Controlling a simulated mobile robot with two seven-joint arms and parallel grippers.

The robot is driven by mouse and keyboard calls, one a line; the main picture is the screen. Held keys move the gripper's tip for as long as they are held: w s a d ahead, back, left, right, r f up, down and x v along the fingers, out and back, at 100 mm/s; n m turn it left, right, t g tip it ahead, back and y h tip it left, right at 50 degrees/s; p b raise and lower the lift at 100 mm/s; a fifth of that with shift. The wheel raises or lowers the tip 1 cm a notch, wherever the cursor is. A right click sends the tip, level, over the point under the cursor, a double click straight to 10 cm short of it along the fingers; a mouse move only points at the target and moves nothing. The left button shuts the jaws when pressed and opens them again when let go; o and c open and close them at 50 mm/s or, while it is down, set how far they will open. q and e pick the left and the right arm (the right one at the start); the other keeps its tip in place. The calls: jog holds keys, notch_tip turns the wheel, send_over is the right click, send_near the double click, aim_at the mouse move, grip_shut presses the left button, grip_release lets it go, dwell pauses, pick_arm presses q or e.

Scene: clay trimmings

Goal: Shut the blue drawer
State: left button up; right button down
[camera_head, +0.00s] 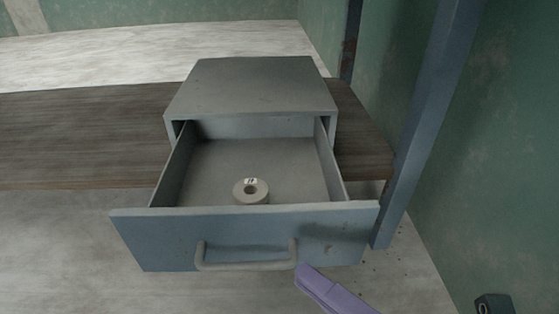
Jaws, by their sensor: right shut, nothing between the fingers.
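The blue drawer (340,233) stands pulled far out of a grey metal cabinet (255,85). Its front panel faces me and has a grey bar handle (246,266) low on it. A pale ring-shaped roll (251,191) with a small marked label lies inside, near the front panel. My right gripper (305,272) shows as a lavender shape at the bottom, right of the handle. It is shut and empty, with its tip close to the handle's right end and the front panel's lower edge. I cannot tell whether it touches them. My left gripper is not in view.
The cabinet sits on a dark wooden board (80,135). A blue-grey post (432,120) rises close on the right, in front of a green wall (510,150). The pale floor (60,245) left of the drawer is clear.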

aim_at(262, 213)
jog(key=w+a+b, duration=0.1)
jog(key=w, duration=0.3)
jog(key=w+a+b, duration=0.1)
jog(key=w, duration=0.1)
jog(key=shift+w+a+b, duration=0.3)
jog(key=shift+w, duration=0.1)
